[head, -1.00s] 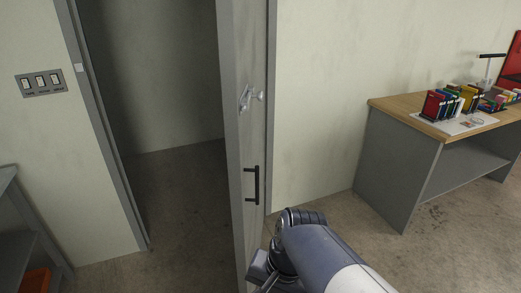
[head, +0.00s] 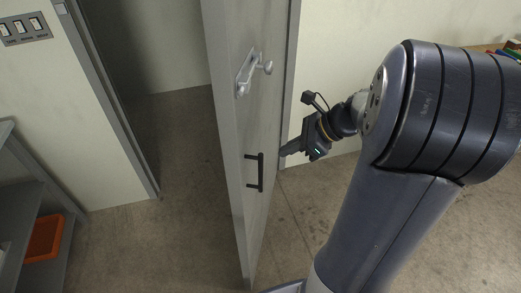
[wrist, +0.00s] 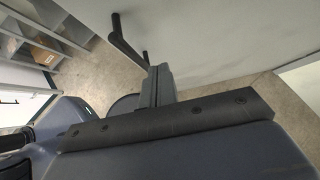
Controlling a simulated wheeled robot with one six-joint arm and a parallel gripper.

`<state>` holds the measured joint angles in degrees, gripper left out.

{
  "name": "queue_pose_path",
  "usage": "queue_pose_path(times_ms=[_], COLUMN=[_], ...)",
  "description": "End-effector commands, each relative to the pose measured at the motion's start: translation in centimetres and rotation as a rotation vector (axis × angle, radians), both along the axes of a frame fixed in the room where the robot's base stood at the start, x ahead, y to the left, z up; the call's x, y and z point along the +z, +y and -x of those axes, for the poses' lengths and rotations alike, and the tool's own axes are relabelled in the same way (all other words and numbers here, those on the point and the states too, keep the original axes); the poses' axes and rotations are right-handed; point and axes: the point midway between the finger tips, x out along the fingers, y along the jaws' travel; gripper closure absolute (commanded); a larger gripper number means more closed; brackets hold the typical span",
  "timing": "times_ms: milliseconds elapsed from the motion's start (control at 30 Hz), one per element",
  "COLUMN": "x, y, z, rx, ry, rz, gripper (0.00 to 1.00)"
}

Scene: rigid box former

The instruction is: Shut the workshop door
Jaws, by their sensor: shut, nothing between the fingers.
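The workshop door (head: 238,140) stands open in the head view, seen nearly edge-on, with the dark doorway to its left. It has a silver lever handle (head: 250,75) near the top and a black pull handle (head: 260,172) lower down. My gripper (head: 284,152) is shut and empty, to the right of the door and a little above the black handle's height in the picture. In the wrist view my closed fingers (wrist: 158,82) point toward the pale door face (wrist: 220,40), and the black handle (wrist: 125,38) shows at upper left. I cannot tell whether the fingertips touch the door.
The door frame (head: 105,100) and a switch panel (head: 25,29) are on the left wall. A grey shelf (head: 40,190) with an orange bin (head: 44,238) stands at lower left. The floor (head: 185,180) in the doorway is clear. A workbench is mostly hidden behind my arm.

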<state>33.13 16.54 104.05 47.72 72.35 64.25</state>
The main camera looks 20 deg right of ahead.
Motion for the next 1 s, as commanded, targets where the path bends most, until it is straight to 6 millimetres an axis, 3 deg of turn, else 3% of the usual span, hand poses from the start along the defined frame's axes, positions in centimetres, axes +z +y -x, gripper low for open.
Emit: queue_pose_path(times_ms=[200, 433, 1000], x=[-3.4, -3.2, -3.3], y=[3.2, 5.7, 6.5], z=[-1.5, -2.9, -3.4], rx=[0.006, 0.004, 0.001], ry=[0.004, 0.0, -0.001], rz=[-0.001, 0.002, 0.002], gripper=[1.0, 1.0, 1.0])
